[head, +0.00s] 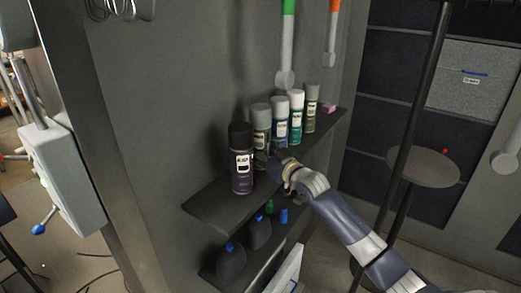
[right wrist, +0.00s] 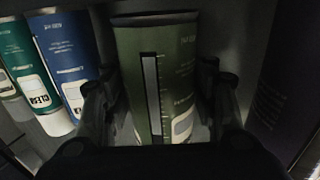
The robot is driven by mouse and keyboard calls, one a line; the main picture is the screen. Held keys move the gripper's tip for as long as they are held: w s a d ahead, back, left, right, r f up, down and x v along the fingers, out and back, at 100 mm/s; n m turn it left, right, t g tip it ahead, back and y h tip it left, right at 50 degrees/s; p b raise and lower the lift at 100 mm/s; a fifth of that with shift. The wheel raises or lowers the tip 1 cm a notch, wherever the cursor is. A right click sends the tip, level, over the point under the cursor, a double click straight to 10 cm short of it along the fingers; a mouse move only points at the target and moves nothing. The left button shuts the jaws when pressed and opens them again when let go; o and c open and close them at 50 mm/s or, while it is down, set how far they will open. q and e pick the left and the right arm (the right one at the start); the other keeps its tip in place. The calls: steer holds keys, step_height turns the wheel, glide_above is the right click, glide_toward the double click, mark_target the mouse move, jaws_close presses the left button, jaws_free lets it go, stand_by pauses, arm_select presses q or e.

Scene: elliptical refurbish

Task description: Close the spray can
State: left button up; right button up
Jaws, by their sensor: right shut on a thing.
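Several spray cans stand upright in a row on the upper shelf in the head view. At the near end is a purple can (head: 242,175) with a black cap (head: 240,136). Behind it is a grey-green can (head: 261,137) with a grey cap (head: 260,110). My right gripper (head: 276,161) reaches in low at this can from the right. In the right wrist view a green can (right wrist: 186,60) lies between the fingers of my right gripper (right wrist: 158,80), which is shut on it. My left gripper is not in view.
Blue-and-white (head: 280,127) and teal (head: 296,128) cans stand farther along the upper shelf (head: 214,203), close to the held can. Dark bottles (head: 232,263) stand on the lower shelf. A dark pole (head: 415,120) and round stool (head: 425,168) are to the right.

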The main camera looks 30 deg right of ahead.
steer(key=shift+f, duration=0.5)
steer(key=shift+f, duration=0.15)
steer(key=o, duration=1.2)
steer(key=shift+f, duration=0.1)
steer(key=shift+s+r+b, duration=0.2)
steer(key=shift+s+b, duration=0.9)
steer(key=shift+s, duration=5)
